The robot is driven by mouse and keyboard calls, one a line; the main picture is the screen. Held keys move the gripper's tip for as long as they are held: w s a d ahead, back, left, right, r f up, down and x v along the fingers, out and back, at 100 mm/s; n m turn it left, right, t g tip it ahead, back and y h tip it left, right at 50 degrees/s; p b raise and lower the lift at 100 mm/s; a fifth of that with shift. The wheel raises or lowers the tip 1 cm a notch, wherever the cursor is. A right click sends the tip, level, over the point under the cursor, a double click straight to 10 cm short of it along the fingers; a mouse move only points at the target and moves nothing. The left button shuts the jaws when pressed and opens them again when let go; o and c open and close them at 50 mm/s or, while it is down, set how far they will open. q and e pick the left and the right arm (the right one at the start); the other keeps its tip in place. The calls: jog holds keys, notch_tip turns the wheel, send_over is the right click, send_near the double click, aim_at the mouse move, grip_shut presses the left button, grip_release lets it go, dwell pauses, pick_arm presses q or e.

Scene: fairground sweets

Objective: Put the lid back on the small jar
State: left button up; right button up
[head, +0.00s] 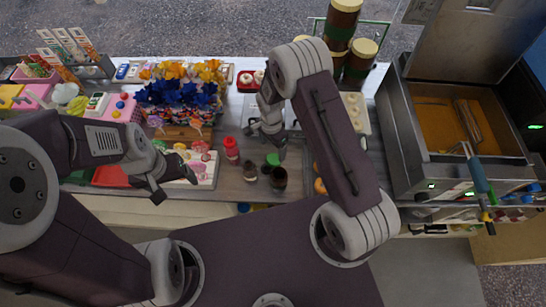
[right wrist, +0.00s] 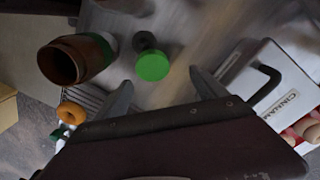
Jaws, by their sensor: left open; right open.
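On the counter in the head view are a green lid (head: 272,159), a dark brown jar (head: 278,178) and a smaller brownish jar (head: 250,171). In the right wrist view the green lid (right wrist: 152,66) shows as a round disc against a small dark piece; I cannot tell how they join. A brown open-mouthed jar (right wrist: 65,62) lies to its left in that view. My right gripper (right wrist: 158,88) is open and empty, its fingertips close to the green lid, one on each side in the picture. My left gripper (head: 160,184) is open and empty, over the counter's front left.
A red bottle (head: 232,150) stands left of the jars. A white tin with a black handle (right wrist: 290,95) is close to a right fingertip. An orange ring (right wrist: 72,112) lies near the other side. A fryer (head: 470,130) stands at right; flowers (head: 180,85) crowd the left.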

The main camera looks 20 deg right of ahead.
aim_at(274, 159)
jog(key=shift+s+d+r, duration=0.1)
jog(key=shift+s+r, duration=0.15)
jog(key=shift+s, duration=0.3)
jog(key=shift+s+f, duration=0.1)
jog(key=shift+s, duration=0.1)
notch_tip(274, 159, down, 5)
jog(key=shift+r+p, duration=0.1)
jog(key=shift+p, duration=0.95)
jog(key=shift+f, duration=0.2)
jog(key=shift+s, duration=0.15)
jog(key=c, duration=1.2)
pick_arm(q)
jog(key=shift+s+r, duration=0.25)
jog(key=shift+r, duration=0.35)
jog(key=shift+s+r, duration=0.2)
jog(key=shift+r, duration=0.35)
pick_arm(e)
jog(key=shift+c, duration=0.8)
